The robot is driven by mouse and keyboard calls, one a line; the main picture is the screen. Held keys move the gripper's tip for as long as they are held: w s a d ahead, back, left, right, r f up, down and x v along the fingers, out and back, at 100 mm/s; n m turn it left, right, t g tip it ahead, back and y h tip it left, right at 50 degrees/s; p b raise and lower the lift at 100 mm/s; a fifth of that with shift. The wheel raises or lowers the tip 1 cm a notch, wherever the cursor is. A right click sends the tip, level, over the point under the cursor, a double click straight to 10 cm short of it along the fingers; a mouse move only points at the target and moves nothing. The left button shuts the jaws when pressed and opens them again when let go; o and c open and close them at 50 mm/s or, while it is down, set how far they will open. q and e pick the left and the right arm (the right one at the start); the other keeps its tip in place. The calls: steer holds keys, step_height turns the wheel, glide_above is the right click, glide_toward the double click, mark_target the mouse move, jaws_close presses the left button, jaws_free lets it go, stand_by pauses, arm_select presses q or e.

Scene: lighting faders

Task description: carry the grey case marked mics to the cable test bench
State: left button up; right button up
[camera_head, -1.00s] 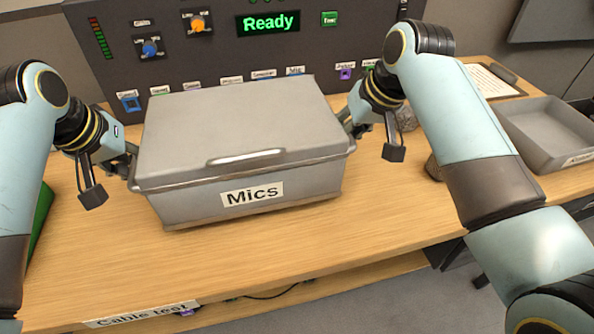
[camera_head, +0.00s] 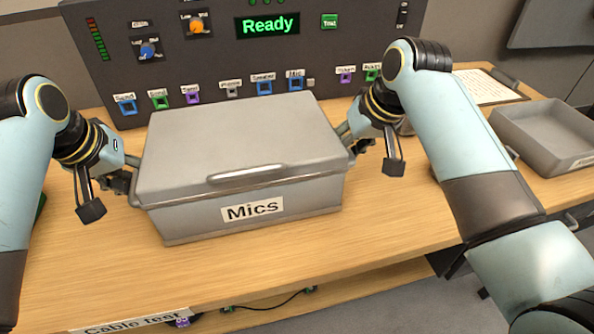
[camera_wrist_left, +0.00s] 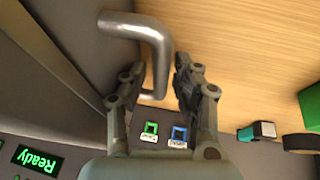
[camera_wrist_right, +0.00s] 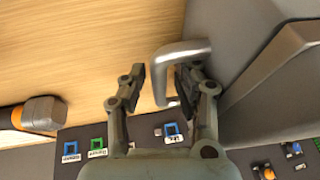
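The grey case (camera_head: 240,150) marked Mics is level over the wooden top of the cable test bench (camera_head: 330,262), whose front edge bears a Cable test label (camera_head: 130,322). I see no clear gap beneath it, but cannot be sure that it rests fully. The fingertips are partly hidden in the head view.
A dark tester panel (camera_head: 225,65) with a green Ready display and a row of coloured sockets stands behind the case. A grey tray (camera_head: 545,140) and a clipboard (camera_head: 488,86) lie at the right. The bench top before the case is clear.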

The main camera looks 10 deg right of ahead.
steer(key=shift+s, duration=0.1)
arm_select(q)
steer(key=v, duration=0.7)
steer(key=shift+r, duration=0.25)
arm_select(e)
steer(key=v, duration=1.2)
arm_select(q)
steer(key=shift+s, duration=0.15)
